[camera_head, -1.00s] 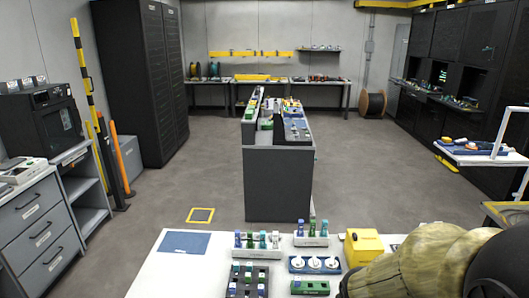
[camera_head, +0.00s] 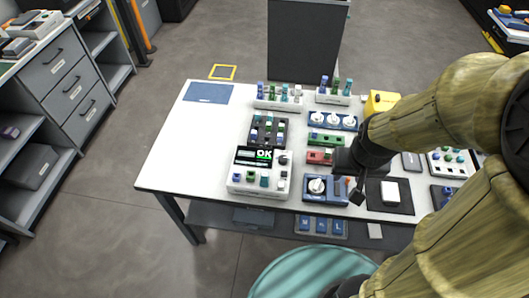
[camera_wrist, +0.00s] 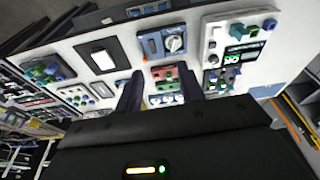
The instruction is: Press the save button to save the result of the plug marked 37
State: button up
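The white device with a lit screen reading "OK" (camera_head: 258,156) stands at the front of the white table; it also shows upright-labelled as the white unit in the wrist view (camera_wrist: 241,36). Small blue, green and teal parts sit on its front, and a dark knob is at its right. I cannot tell which part is the save button, and no mark 37 is legible. My gripper (camera_head: 345,163) is over the table, right of this device and apart from it. In the wrist view its two dark fingers (camera_wrist: 162,92) are spread with nothing held between them.
A blue unit with a white dial (camera_head: 318,188) is right of the device. A dark rack of plugs (camera_head: 268,131) and a red block (camera_head: 319,156) lie behind. A black pad with a white block (camera_head: 390,192) is farther right. The table's left part is clear except for a blue mat (camera_head: 208,93).

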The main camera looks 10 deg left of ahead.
grip_shut()
jog(key=shift+w, duration=0.1)
jog(key=shift+s, duration=0.2)
dwell(0.3)
jog(key=shift+w, duration=0.1)
dwell(0.9)
